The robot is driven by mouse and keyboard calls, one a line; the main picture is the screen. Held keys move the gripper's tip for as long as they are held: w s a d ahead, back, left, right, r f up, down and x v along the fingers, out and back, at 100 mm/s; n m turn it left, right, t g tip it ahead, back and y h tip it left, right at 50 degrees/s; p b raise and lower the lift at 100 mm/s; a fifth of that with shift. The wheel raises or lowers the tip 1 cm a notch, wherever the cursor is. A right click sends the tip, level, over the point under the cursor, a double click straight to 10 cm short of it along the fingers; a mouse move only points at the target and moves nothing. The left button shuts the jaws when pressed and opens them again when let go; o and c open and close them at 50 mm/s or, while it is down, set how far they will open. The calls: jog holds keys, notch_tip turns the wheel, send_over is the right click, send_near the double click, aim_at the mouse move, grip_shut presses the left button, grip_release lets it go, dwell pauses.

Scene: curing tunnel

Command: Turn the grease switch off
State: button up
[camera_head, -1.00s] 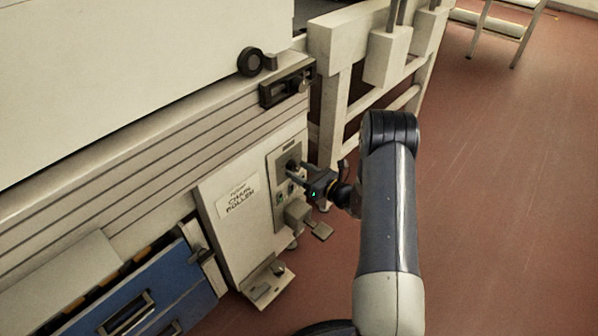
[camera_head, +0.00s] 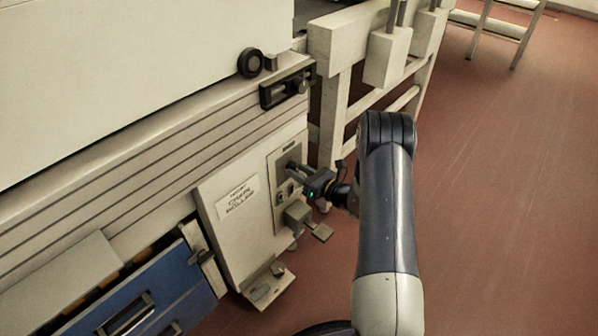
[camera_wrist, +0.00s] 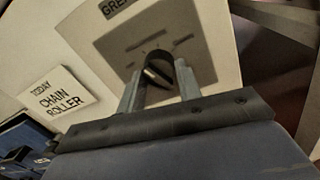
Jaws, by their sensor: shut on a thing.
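The grease switch (camera_wrist: 156,74) is a dark rotary knob with a pale bar on a grey plate (camera_wrist: 202,62), under a label reading "GRE…" (camera_wrist: 116,6) that is cut off by the frame. In the wrist view the knob sits between the two fingers of my gripper (camera_wrist: 158,82), which is shut on it. The pale bar lies at a slant. In the head view my gripper (camera_head: 302,170) reaches the panel from the right, and its fingers mostly hide the knob.
A "CHAIN ROLLER" label (camera_head: 237,198) is on the panel left of the switch. A grey block (camera_head: 298,212) juts out below my gripper. A blue drawer unit (camera_head: 150,290) is at lower left. White rails (camera_head: 335,105) stand behind. Red floor (camera_head: 500,200) is open at right.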

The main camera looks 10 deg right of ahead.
jog(key=shift+f+n+b, duration=0.15)
jog(key=shift+n+b, duration=0.15)
jog(key=shift+b, duration=0.1)
jog(key=n+b, duration=0.7)
jog(key=b, duration=0.2)
jog(key=shift+n+h+b, duration=0.3)
jog(key=shift+n+b, duration=0.15)
jog(key=shift+n, duration=0.15)
jog(key=shift+r, duration=0.2)
jog(key=o, duration=1)
